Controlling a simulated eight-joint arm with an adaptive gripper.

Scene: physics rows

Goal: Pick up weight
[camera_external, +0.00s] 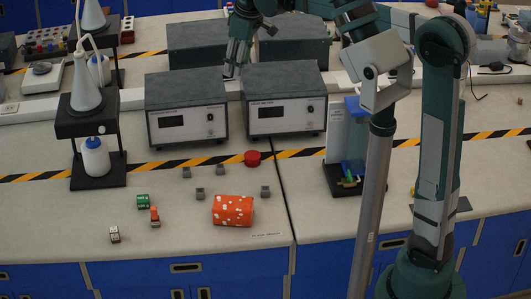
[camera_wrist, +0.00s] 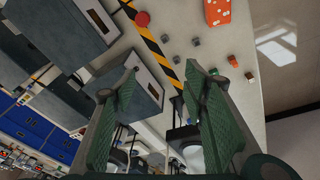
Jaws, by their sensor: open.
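Several small grey blocks, which look like weights, stand on the pale bench; one is left of the orange block (camera_external: 197,194), one right of it (camera_external: 265,191), and others are behind. Some grey blocks also show in the wrist view (camera_wrist: 196,41). Which one the task means I cannot tell. My gripper (camera_external: 238,62) is high above the grey instrument boxes at the back, well apart from the blocks. In the wrist view my gripper (camera_wrist: 162,76) has its two green fingers spread, with nothing held between them.
Two instrument boxes (camera_external: 186,108) (camera_external: 285,100) stand behind. A flask stand (camera_external: 93,128) is at left, a blue-white device (camera_external: 347,145) at right.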

